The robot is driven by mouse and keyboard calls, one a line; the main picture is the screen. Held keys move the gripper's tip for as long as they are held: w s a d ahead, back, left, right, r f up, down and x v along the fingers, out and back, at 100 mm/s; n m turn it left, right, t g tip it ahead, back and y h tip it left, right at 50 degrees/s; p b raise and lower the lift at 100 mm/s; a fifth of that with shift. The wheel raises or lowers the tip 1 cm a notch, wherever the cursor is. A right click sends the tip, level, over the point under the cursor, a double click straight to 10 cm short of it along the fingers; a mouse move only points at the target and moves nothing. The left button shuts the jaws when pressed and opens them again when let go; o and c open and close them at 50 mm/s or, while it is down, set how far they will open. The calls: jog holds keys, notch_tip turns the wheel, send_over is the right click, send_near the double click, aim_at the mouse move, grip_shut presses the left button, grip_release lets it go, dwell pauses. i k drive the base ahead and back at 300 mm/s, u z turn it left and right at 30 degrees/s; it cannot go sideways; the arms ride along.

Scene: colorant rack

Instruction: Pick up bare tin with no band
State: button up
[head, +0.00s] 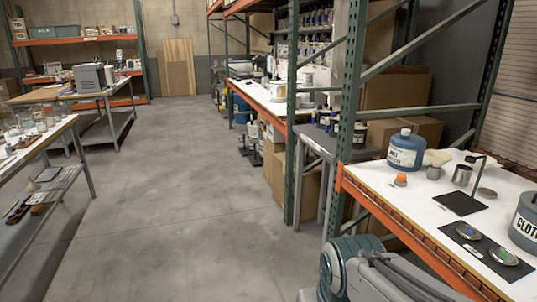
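I cannot single out the bare tin with certainty. On the white shelf at the right, a plain silver metal cup-like tin (462,175) stands upright, with no band that I can make out. A smaller grey metal container (434,172) stands to its left. On the shelf farther back is a whitish tin (278,91), too small to tell if it is banded. Part of my arm shows at the bottom, in front of the rack. My gripper is out of view.
The right shelf (375,180) also holds a blue jug (406,150), an orange-capped jar (400,180), a black pad (459,204) and a grey labelled bucket (525,222). A green rack post (349,120) stands at its left. The concrete floor (170,200) is open.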

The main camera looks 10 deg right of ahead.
aim_at(462, 173)
jog(key=i, duration=1.55)
jog(key=z, duration=1.15)
jog(key=i, duration=1.25)
jog(key=z, duration=0.95)
